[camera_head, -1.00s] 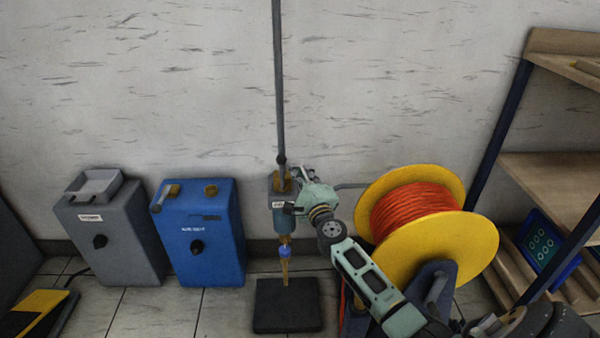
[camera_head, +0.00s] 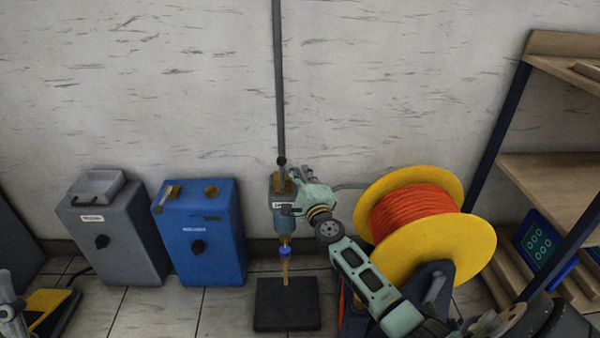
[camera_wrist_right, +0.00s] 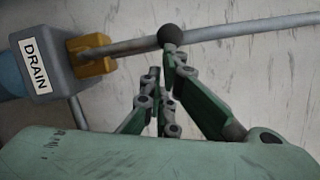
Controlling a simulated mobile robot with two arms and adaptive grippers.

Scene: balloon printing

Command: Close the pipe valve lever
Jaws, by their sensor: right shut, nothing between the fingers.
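A grey vertical pipe (camera_head: 279,85) runs down the wall to a brass fitting (camera_head: 281,182) on a grey-blue drain valve body (camera_head: 284,215). A black ball knob (camera_head: 281,161) sits just above the fitting, in line with the pipe. In the right wrist view the knob (camera_wrist_right: 171,37) lies beyond the brass block (camera_wrist_right: 92,54) and the box labelled DRAIN (camera_wrist_right: 36,64). My right gripper (camera_head: 297,176) is shut and empty beside the valve. Its fingertips (camera_wrist_right: 164,66) are close to the knob; contact is unclear. Part of my left arm or gripper (camera_head: 10,303) shows at the left edge.
A yellow reel of orange hose (camera_head: 415,215) stands right of the valve, near my right arm. A blue box (camera_head: 202,235) and a grey box (camera_head: 115,235) stand left. A dark block (camera_head: 287,305) lies below the nozzle. Wooden shelves (camera_head: 550,175) stand right.

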